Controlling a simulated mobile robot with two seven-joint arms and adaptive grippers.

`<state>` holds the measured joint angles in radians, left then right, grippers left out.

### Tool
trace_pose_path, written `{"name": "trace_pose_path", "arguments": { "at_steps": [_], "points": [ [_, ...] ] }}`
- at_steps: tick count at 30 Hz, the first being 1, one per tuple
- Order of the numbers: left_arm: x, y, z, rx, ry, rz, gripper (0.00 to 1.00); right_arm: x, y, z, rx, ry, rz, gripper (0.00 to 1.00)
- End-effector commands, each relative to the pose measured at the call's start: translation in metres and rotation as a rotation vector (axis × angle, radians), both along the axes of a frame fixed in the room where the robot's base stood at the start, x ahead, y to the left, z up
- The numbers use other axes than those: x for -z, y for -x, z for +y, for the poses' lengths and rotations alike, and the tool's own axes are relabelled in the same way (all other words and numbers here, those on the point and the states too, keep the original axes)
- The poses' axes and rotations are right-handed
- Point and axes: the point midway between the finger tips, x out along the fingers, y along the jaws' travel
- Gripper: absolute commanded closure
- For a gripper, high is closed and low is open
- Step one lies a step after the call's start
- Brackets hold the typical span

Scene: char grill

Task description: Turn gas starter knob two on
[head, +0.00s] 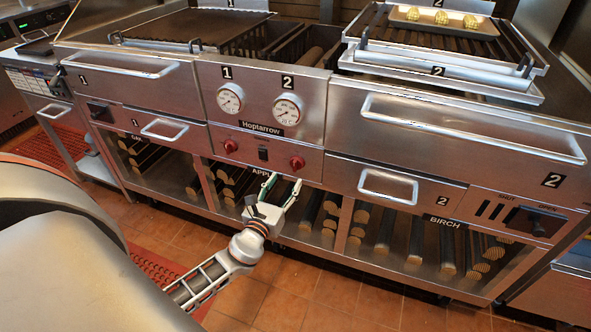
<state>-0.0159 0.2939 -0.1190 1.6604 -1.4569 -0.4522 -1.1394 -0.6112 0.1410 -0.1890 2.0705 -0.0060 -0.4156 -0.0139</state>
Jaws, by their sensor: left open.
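Two red knobs sit on the centre panel of the steel grill. The left red knob (230,146) is below gauge 1, and the right red knob (297,162) is below gauge 2. No readable label shows beside either red knob. My left gripper (285,181) is open and empty, with its fingers pointing up just below the right red knob. It appears apart from the knob, though the depth gap is hard to judge. My right gripper is not in view.
A black switch (263,153) lies between the red knobs. Gauge 1 (230,98) and gauge 2 (287,110) are above. Drawer handles (388,186) protrude at the sides. Wood logs (417,241) fill the lower bays. A tray (448,24) with food rests on the right grate.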

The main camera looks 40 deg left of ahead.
Motion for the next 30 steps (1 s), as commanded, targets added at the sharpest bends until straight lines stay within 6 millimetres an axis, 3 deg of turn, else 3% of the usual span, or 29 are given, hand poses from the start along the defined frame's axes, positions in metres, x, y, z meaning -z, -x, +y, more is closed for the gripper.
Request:
{"name": "trace_pose_path", "arguments": {
  "at_steps": [16,29,30],
  "points": [
    [-0.002,-0.068,0.017,0.000,-0.027,-0.002,0.52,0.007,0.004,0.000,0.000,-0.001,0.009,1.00],
    [-0.003,-0.077,0.019,0.000,-0.025,-0.002,0.52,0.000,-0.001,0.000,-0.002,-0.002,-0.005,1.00],
    [-0.003,-0.077,0.019,0.000,-0.025,-0.002,0.62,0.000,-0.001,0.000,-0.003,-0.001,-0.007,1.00]
  ]
}}
